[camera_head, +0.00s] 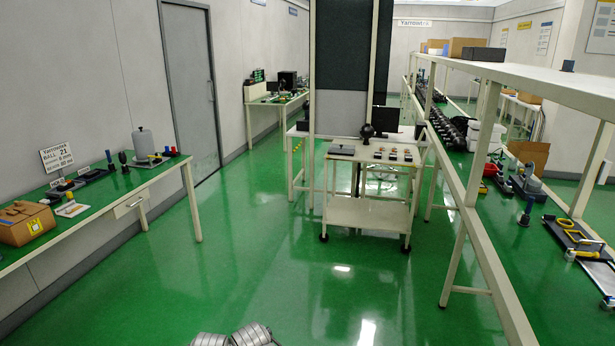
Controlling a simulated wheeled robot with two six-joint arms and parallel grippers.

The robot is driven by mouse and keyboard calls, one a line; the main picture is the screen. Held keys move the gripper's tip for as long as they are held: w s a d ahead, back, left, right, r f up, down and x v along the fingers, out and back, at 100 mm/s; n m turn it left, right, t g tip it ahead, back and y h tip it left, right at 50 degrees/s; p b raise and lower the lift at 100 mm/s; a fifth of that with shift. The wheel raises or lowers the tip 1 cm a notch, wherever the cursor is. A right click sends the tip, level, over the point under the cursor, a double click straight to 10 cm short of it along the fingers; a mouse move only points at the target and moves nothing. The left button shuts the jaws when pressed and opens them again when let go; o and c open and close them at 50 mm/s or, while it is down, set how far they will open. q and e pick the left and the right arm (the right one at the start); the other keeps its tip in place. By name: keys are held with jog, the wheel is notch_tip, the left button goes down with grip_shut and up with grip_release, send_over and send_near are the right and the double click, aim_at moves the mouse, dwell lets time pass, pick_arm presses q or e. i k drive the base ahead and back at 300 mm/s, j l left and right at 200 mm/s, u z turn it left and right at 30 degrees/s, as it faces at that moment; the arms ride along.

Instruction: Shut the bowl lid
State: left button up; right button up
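I cannot pick out a bowl or its lid for certain. A grey cylindrical container with a small knob on top (143,141) stands upright on the left table. A small dark rounded object (367,131) sits at the back of the white cart. These are too small to tell whether any is a bowl or has an open lid. Neither of my grippers shows. Only silvery ribbed parts at the bottom edge, probably mine, are in view.
The left table (165,172) holds a cardboard box (24,222), a sign (57,158) and dark trays. The white cart (366,212) stands ahead before a tall panel. A long white shelf (540,84) runs above the right bench. The green floor (270,235) between is clear.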

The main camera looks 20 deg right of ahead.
aim_at(527, 169)
jog(key=i+l+z, duration=0.15)
jog(key=i+z, duration=0.55)
jog(key=i, duration=0.2)
jog(key=i+z, duration=0.7)
jog(key=i, duration=0.15)
jog(key=i+j+z, duration=0.2)
jog(key=i+z, duration=0.2)
jog(key=i+j+z, duration=0.35)
jog(key=i, duration=0.2)
jog(key=i+j+z, duration=0.4)
jog(key=i+j, duration=0.05)
jog(key=j, duration=0.05)
